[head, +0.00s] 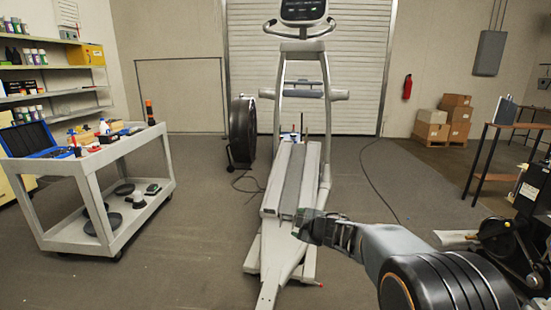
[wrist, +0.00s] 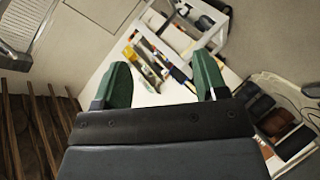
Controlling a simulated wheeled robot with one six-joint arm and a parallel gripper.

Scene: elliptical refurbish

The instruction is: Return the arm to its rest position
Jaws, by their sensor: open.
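My gripper (head: 300,222) is at the end of my arm, which reaches in from the lower right of the head view. It appears in front of the lower part of the elliptical machine (head: 296,180); I cannot tell if they touch. In the wrist view my gripper (wrist: 163,85) shows two green fingers spread wide apart, with nothing held between them. The wrist view is tilted, and a white surface with small items lies beyond the fingers.
A grey cart (head: 88,168) with tools and bottles stands at left, near shelves (head: 60,95). A large black fan (head: 242,130) stands behind. Cardboard boxes (head: 455,115) and a table (head: 500,127) are at right. A cable (head: 372,180) lies on the floor.

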